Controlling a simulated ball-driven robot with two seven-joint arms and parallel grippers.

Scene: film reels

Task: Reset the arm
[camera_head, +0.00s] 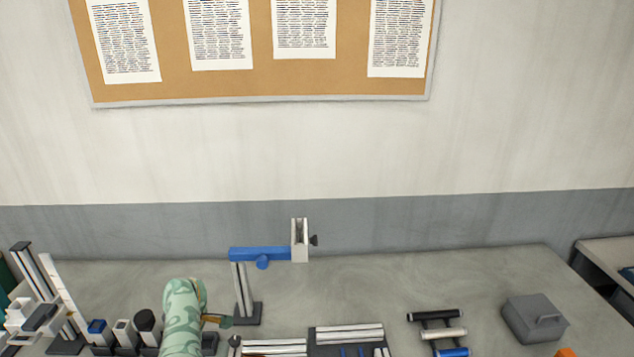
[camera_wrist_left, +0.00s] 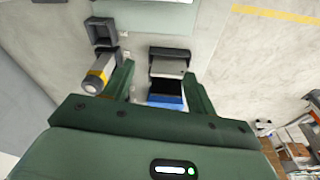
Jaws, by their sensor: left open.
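My left arm (camera_head: 183,318), in a green patterned cover, rises at the bottom left of the head view; I cannot make out its fingertips there. In the left wrist view my left gripper (camera_wrist_left: 158,76) has its two dark green fingers spread apart. A blue and grey block (camera_wrist_left: 166,84) in a dark holder shows between the fingers in that view; I cannot tell how far below them it is. A grey cylinder with a yellow band (camera_wrist_left: 98,76) shows beside the left finger. My right gripper is in neither view.
A stand with a blue arm (camera_head: 260,254) rises behind my left arm. Several small holders (camera_head: 123,328) stand to its left. Silver bars (camera_head: 349,334), a rack of rolls (camera_head: 442,333) and a grey box (camera_head: 535,318) lie to the right. The table's back right (camera_head: 470,275) is clear.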

